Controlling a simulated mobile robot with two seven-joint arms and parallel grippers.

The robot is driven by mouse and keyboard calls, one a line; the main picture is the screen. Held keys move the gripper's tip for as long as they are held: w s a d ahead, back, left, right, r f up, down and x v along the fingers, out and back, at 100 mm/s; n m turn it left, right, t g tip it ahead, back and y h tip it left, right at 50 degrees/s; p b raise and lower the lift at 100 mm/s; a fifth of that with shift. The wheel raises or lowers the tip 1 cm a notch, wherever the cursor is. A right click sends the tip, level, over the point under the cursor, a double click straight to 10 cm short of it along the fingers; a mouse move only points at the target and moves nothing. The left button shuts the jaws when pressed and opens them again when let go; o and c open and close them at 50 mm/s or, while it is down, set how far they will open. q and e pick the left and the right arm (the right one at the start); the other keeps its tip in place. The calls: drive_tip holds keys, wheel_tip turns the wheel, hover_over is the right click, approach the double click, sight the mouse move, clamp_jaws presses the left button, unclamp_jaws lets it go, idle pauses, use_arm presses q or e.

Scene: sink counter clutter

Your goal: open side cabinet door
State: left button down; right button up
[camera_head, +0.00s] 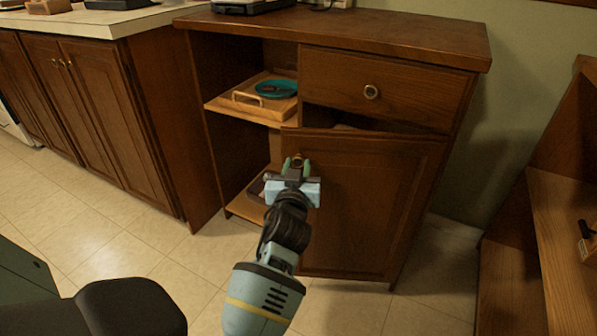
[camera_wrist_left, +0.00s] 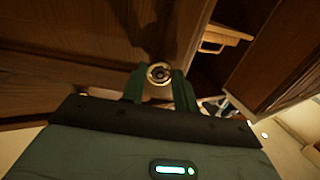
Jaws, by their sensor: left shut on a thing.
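The side cabinet door (camera_head: 365,205) is brown wood and stands slightly ajar, with a dark gap along its top edge under the drawer. Its round knob (camera_head: 297,160) is near the door's upper left corner. My left gripper (camera_head: 298,166) is shut on this knob. The left wrist view shows the ring-shaped knob (camera_wrist_left: 159,73) between the two green fingers, with the door surface (camera_wrist_left: 95,45) behind them. The inside of the cabinet behind the door is mostly hidden. My right gripper is not in view.
A drawer (camera_head: 385,88) with its own knob is above the door. Open shelves on the left hold a wooden tray (camera_head: 262,106) with a teal plate (camera_head: 276,89). Another wooden shelf unit (camera_head: 555,220) stands at the right. The tiled floor (camera_head: 435,270) before the door is clear.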

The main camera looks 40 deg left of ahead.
use_arm(q)
drive_tip(key=shift+d+r, duration=0.2)
drive_tip(key=c, duration=1.2)
unclamp_jaws()
drive_tip(key=shift+o, duration=0.6)
drive_tip(key=shift+a+f, duration=0.1)
drive_tip(key=shift+f, duration=0.05)
